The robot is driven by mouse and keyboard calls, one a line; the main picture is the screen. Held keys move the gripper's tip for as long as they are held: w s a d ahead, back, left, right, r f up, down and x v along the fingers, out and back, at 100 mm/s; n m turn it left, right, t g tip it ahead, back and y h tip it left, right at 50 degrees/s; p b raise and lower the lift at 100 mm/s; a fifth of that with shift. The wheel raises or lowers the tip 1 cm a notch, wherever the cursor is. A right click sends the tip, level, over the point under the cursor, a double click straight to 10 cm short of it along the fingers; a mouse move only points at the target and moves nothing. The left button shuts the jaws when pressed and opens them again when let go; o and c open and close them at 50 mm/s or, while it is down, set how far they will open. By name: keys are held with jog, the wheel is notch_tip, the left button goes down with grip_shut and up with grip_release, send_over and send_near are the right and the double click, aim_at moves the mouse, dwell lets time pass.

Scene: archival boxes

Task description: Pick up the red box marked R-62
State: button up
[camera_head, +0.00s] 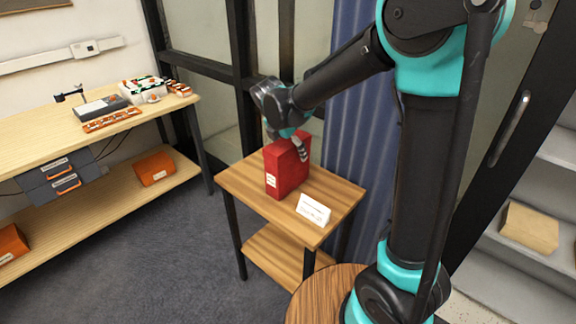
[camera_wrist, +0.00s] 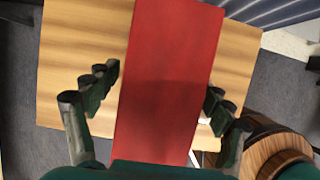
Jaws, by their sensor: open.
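A red box (camera_head: 286,169) stands upright on a small wooden side table (camera_head: 243,184), with a pale label on its narrow front side. The label's text is too small to read. My gripper (camera_head: 287,142) is at the top of the box, seen from the head camera. In the wrist view the red box (camera_wrist: 167,85) lies between the two open fingers of my gripper (camera_wrist: 160,95). A gap shows on each side, so neither finger visibly touches it. The far finger is partly hidden behind the box in the head view.
A white folded card (camera_head: 314,210) stands on the table in front of the box. A long wooden bench (camera_head: 60,140) with trays and small items is at the left. A round wooden top (camera_head: 318,290) is at the lower middle. Grey shelves (camera_head: 555,190) hold a tan box (camera_head: 530,227) at right.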

jog(key=shift+f, duration=0.25)
dwell(0.3)
grip_shut()
dwell(0.5)
